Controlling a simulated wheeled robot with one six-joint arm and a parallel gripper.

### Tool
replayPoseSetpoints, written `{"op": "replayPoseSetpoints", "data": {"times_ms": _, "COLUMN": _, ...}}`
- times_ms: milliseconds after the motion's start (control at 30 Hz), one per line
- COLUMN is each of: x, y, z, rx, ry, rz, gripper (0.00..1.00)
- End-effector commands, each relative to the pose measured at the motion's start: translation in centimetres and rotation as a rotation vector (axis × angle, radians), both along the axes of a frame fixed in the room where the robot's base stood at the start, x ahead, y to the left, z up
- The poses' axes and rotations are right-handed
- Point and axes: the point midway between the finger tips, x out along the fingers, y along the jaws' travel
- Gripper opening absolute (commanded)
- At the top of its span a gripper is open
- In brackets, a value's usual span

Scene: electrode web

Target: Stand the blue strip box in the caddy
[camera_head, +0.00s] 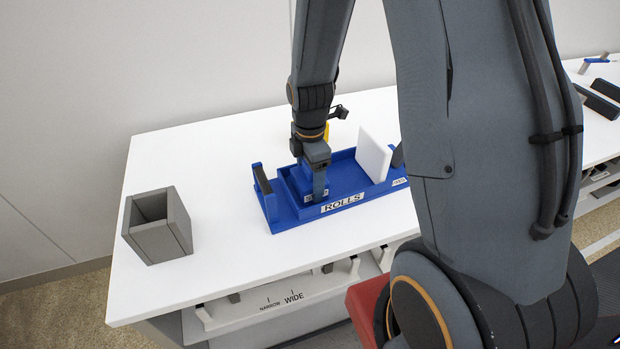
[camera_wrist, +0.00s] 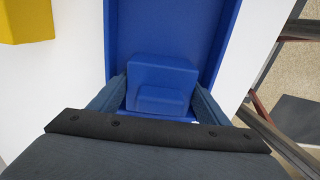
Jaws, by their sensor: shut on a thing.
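My gripper (camera_head: 318,185) reaches down into the blue tray marked ROLLS (camera_head: 345,203). In the wrist view my gripper (camera_wrist: 160,108) has its fingers on both sides of a blue block-shaped box (camera_wrist: 163,75), which I take to be the blue strip box, and is shut on it. The box shows a lower stepped part and has the tray's blue floor (camera_wrist: 170,28) behind it. I cannot tell whether it touches the floor. In the head view my gripper mostly hides it. A grey open-topped holder (camera_head: 157,226), likely the caddy, stands upright at the left and looks empty.
A white panel (camera_head: 374,154) stands upright in the tray's right part. A yellow thing (camera_wrist: 27,20) lies behind the tray. The white table (camera_head: 225,255) is clear between tray and grey holder. My arm hides much of the right.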

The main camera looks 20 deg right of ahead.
Motion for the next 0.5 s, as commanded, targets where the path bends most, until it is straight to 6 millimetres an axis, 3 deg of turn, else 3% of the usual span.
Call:
{"op": "replayPoseSetpoints", "data": {"times_ms": 33, "x": -0.01, "y": 0.0, "z": -0.16, "rx": 0.0, "ry": 0.001, "rz": 0.0, "gripper": 0.72}}
{"op": "replayPoseSetpoints", "data": {"times_ms": 133, "x": -0.01, "y": 0.0, "z": -0.1, "rx": 0.0, "ry": 0.0, "rz": 0.0, "gripper": 0.88}}
{"op": "replayPoseSetpoints", "data": {"times_ms": 500, "x": 0.01, "y": 0.0, "z": 0.32, "rx": 0.0, "ry": -0.001, "rz": 0.0, "gripper": 0.89}}
